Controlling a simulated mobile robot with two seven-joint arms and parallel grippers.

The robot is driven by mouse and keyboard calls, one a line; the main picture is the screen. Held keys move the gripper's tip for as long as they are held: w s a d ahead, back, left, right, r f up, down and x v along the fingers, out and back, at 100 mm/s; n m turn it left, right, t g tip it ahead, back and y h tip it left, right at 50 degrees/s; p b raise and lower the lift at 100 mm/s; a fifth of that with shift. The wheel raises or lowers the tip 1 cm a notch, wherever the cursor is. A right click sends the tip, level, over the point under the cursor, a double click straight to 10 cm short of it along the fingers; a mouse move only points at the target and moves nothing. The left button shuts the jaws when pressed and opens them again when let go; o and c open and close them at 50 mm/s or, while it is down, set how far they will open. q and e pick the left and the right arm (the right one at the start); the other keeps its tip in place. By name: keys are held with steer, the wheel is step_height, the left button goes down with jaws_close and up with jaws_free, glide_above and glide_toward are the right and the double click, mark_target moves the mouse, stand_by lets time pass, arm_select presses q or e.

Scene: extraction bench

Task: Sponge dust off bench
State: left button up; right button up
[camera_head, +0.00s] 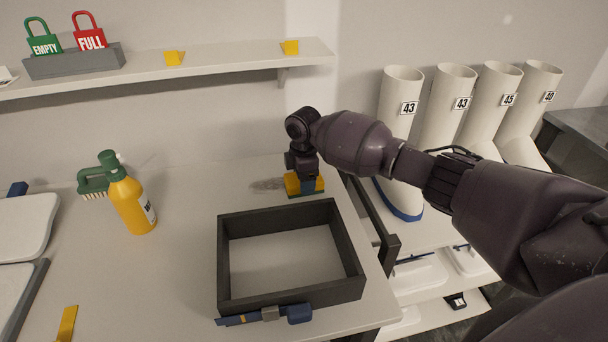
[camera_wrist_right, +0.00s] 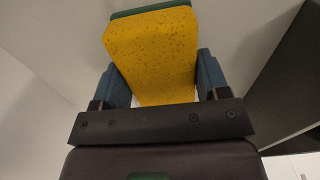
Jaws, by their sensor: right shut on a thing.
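A yellow sponge with a dark green layer (camera_head: 293,184) is at the back right of the white bench (camera_head: 180,270). My right gripper (camera_head: 306,184) is shut on it and points down at the bench top. The sponge fills the space between the two blue fingers in the right wrist view (camera_wrist_right: 155,55). A grey smear of dust (camera_head: 266,185) lies on the bench just left of the sponge. The gripper hides part of the sponge, and I cannot tell whether dust lies under it. My left gripper is not in view.
A black open frame (camera_head: 228,290) stands just in front of the sponge, with a blue tool (camera_head: 268,315) at its front. A yellow spray bottle (camera_head: 132,204) and green brush (camera_head: 93,181) stand left. White boots (camera_head: 402,90) are right, beyond the bench edge. A shelf (camera_head: 220,62) hangs above.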

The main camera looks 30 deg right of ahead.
mark_target(293, 175)
steer(key=shift+a+f, duration=0.2)
steer(key=shift+w+a+r, duration=0.1)
steer(key=shift+w+a, duration=0.05)
steer(key=shift+a, duration=0.45)
steer(key=shift+w+a+r, duration=0.1)
steer(key=shift+w+a, duration=0.05)
steer(key=shift+a, duration=0.4)
steer(key=shift+w+d+f+b, duration=0.15)
steer(key=shift+w+d+b, duration=0.1)
steer(key=shift+w+b, duration=0.45)
steer(key=shift+w+d+b, duration=0.15)
steer(key=shift+w+b, duration=0.1)
steer(key=shift+w, duration=0.4)
steer(key=shift+w+d+b, duration=0.15)
steer(key=shift+w+b, duration=0.05)
steer(key=shift+w, duration=0.4)
steer(key=shift+w+d+b, duration=0.25)
steer(key=shift+w+b, duration=0.5)
steer(key=shift+w, duration=0.25)
steer(key=shift+w+d, duration=0.1)
steer(key=shift+w, duration=0.3)
arm_select(q)
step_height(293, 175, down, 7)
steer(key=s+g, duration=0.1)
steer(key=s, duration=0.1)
steer(key=shift+b, duration=0.3)
arm_select(e)
steer(key=shift+w, duration=0.1)
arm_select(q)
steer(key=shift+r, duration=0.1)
